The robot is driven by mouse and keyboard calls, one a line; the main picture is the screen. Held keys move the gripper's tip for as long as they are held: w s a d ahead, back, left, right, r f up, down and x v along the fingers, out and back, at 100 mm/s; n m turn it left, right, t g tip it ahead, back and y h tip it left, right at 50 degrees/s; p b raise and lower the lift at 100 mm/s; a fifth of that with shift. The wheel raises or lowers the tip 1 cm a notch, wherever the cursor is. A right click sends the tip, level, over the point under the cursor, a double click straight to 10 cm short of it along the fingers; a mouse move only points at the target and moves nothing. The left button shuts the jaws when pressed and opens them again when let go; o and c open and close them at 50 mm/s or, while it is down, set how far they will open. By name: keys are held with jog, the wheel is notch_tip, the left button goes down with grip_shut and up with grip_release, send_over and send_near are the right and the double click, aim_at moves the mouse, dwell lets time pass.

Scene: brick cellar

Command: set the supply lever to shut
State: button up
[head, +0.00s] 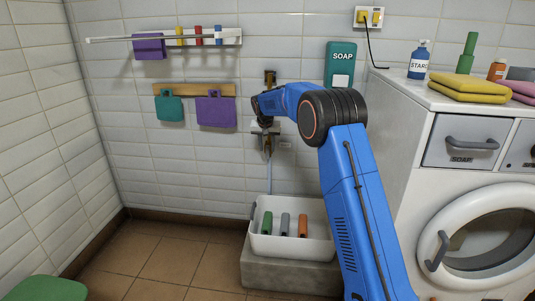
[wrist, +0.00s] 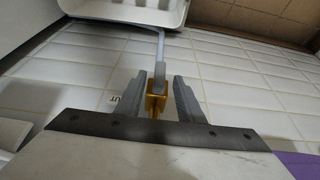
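The supply valve on the tiled wall shows a brass body (wrist: 155,103) with a grey piece, perhaps the lever, in front of it in the wrist view. In the head view brass fittings (head: 268,144) show below my gripper (head: 266,132), and a thin grey-blue hose runs down from them. In the wrist view my gripper (wrist: 160,82) is open, with one finger on each side of the valve and gaps visible. A small wall label (wrist: 114,99) reads "UT", its rest hidden by a finger. The lever's exact angle is hard to tell.
A white basin (head: 290,247) with green, grey and orange items stands below the valve. A washing machine (head: 470,190) stands at the right. A soap dispenser (head: 341,64) hangs above right. Purple (head: 215,112) and teal cloths hang at the left. The floor at the left is mostly clear.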

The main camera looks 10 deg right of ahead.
aim_at(267, 151)
jog(key=shift+x, duration=2.3)
grip_shut()
